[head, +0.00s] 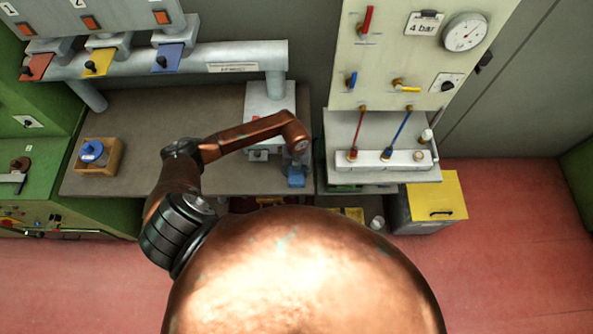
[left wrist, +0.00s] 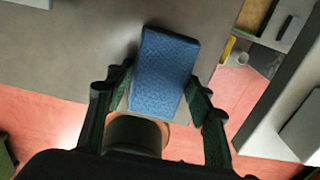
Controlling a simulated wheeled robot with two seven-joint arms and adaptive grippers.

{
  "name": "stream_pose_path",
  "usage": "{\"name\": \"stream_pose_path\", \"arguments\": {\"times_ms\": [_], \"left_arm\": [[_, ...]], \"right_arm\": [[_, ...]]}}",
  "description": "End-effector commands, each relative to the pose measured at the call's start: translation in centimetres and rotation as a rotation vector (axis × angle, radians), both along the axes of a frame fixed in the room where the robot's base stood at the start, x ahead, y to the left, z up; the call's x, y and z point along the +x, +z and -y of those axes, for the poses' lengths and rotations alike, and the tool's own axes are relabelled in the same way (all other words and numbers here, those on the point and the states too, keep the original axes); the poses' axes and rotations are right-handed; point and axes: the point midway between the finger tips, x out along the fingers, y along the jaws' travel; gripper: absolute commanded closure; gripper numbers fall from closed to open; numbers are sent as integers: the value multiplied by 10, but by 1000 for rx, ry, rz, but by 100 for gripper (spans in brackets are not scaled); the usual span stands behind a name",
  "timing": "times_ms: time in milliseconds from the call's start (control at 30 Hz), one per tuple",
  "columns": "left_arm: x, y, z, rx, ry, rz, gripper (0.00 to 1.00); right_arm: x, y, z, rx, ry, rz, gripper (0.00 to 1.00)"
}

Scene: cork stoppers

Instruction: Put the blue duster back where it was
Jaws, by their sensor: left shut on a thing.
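The blue duster (head: 296,178) is a small textured blue block at the front right edge of the brown bench top (head: 215,110). My left gripper (head: 299,160) is shut on it and partly covers it in the head view. In the left wrist view the duster (left wrist: 166,72) sits between the two dark fingers of the left gripper (left wrist: 160,88), its far end reaching past the fingertips over the grey-brown surface. The gap between duster and bench cannot be judged. My right gripper is not in view.
A wooden holder (head: 116,160) with a blue-topped jar stands on the bench's left. A pale fixture (head: 270,100) stands behind my gripper. To the right are a gauge panel (head: 400,60), a shelf (head: 380,174) with rods and a yellow-lidded box (head: 436,196). The bench middle is clear.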

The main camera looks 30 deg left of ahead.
Motion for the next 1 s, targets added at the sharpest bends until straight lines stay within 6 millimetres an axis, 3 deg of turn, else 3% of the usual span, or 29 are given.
{"name": "stream_pose_path", "arguments": {"times_ms": [233,267,500,800,1000], "left_arm": [[0,-4,0,0,0,0,71],[0,-3,0,0,0,0,50],[0,-3,0,0,0,0,34],[0,0,0,0,0,0,34],[1,23,-1,1,-3,4,34]], "right_arm": [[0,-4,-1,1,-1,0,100],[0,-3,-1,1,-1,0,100],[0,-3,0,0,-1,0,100],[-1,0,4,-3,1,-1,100],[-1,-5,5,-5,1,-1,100]]}}
